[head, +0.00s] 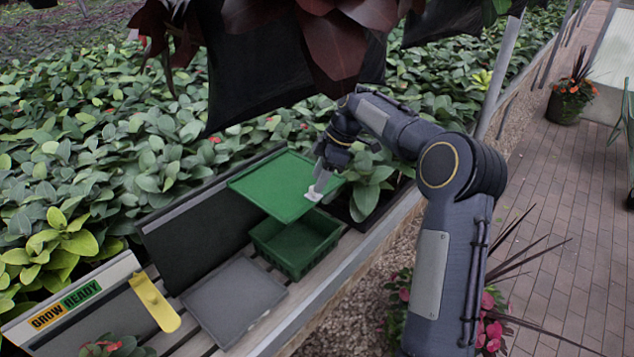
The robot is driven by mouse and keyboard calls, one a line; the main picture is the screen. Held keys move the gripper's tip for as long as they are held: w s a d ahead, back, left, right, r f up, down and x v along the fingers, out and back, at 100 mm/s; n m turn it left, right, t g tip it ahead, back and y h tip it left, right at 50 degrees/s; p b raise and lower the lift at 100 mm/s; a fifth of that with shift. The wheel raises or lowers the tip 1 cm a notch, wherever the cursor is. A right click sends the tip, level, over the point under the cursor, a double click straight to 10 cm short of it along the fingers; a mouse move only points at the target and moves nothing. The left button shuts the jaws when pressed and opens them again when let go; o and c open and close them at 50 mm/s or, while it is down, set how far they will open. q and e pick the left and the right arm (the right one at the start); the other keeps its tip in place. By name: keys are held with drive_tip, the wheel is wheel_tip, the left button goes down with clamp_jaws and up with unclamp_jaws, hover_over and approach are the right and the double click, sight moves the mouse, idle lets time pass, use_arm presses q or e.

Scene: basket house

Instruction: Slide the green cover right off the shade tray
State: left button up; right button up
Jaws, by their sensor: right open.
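The green cover (275,183) is a flat panel with a raised rim. It lies over the back part of the green shade tray (297,262) and is offset toward the back. The tray's front part is open to view and its back part is hidden. I cannot tell whether the cover rests on the tray's rim. My right gripper (318,190) is at the cover's right edge with its jaws open and its pale fingertips pointing down. I cannot tell whether the fingertips touch the cover. My left gripper is not in view.
A yellow tag (155,302) and a "GROW READY" sign (66,305) are at left. Dark-leaved hanging plants (335,40) hang above.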

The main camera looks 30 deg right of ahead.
drive_tip(key=v, duration=0.5)
drive_tip(key=shift+d+r, duration=0.1)
drive_tip(key=shift+r, duration=0.2)
